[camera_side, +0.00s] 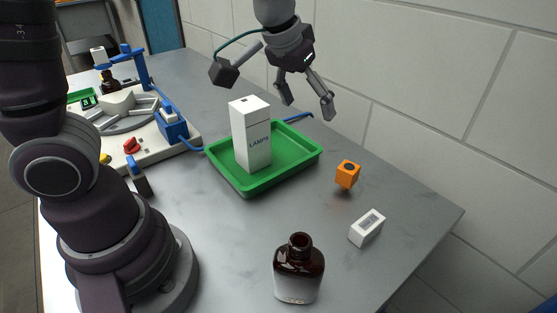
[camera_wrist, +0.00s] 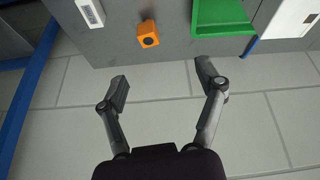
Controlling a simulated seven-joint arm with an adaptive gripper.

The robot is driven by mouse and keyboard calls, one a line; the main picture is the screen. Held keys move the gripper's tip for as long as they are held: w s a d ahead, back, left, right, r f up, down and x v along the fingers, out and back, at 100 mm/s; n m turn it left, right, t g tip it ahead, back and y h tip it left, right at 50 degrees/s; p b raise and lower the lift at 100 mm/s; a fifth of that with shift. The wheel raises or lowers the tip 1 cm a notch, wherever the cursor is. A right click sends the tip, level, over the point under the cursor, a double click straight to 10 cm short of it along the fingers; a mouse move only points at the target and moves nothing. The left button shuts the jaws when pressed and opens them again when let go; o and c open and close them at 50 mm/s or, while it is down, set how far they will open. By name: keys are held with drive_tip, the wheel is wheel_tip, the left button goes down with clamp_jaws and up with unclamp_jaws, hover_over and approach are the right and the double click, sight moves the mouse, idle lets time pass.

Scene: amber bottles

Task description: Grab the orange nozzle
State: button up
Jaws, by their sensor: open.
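The orange nozzle (camera_side: 347,174) is a small orange block with a dark round hole. It sits on the grey table, right of the green tray. In the wrist view the orange nozzle (camera_wrist: 147,34) shows at the top, beyond the fingertips and a little left of the middle between them. My gripper (camera_side: 306,101) is open and empty, raised above the far side of the table by the wall. In the wrist view my gripper (camera_wrist: 162,80) has its two fingers wide apart, with only wall between them.
A green tray (camera_side: 296,172) holds a tall white LAMPS box (camera_side: 250,135). A small white box (camera_side: 367,228) lies in front of the nozzle. A brown bottle (camera_side: 299,268) stands at the front. A white and blue machine (camera_side: 150,125) is at left. Bare table surrounds the nozzle.

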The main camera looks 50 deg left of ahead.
approach(349, 168)
drive_tip(key=shift+n+y, duration=0.4)
drive_tip(key=shift+y, duration=0.1)
drive_tip(key=x, duration=1)
drive_tip(key=shift+w+d+f, duration=0.15)
drive_tip(key=shift+d+f, duration=0.15)
drive_tip(key=shift+f, duration=0.15)
drive_tip(key=shift+g, duration=0.3)
drive_tip(key=c, duration=1.1)
drive_tip(key=shift+r, duration=0.1)
drive_tip(key=shift+c, duration=0.3)
